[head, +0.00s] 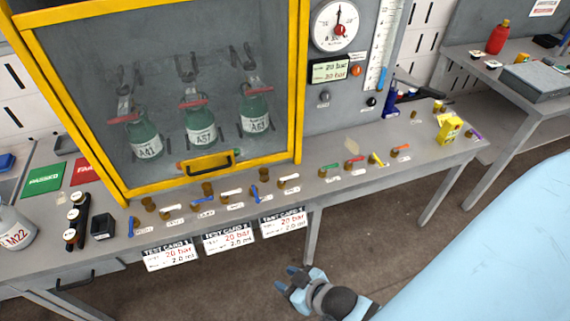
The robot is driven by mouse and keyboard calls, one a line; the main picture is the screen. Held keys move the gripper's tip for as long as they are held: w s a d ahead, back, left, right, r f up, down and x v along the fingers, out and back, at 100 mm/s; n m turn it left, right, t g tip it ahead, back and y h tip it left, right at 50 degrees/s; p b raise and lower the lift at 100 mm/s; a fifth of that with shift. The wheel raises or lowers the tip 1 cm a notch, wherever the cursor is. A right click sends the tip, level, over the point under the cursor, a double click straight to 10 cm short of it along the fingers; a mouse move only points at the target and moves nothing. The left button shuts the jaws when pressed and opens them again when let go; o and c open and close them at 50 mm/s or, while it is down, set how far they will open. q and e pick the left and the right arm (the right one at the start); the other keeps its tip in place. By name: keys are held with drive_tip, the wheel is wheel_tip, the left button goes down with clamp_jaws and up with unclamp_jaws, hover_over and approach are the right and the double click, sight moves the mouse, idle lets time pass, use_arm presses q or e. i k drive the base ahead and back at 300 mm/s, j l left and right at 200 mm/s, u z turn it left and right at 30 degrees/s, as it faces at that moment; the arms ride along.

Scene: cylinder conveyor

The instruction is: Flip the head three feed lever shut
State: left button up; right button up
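A row of small valves with coloured levers runs along the front of the grey bench (330,190). A blue lever (254,193) near test card 3 (283,222) points roughly toward the bench's front edge. Another blue lever (203,200) lies sideways, and a third blue lever (131,226) at the left points frontward. White levers (231,191) lie sideways between them. The valve labels are too small to read, so I cannot tell which is head three feed. My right gripper (287,278) is open and empty, below and in front of the bench, apart from the levers. My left gripper is out of view.
A yellow-framed cabinet (301,80) holding three green cylinders (256,113) stands behind the levers. Green, red, yellow and orange levers (400,147) continue to the right. A yellow box (449,130) stands near the right end. The floor before the bench is clear.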

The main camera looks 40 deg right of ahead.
sight(258, 201)
drive_tip(key=i+l+z, duration=0.15)
drive_tip(key=l+z, duration=0.15)
drive_tip(key=i+l+z, duration=0.25)
drive_tip(key=i+j+z, duration=0.15)
drive_tip(key=z, duration=0.4)
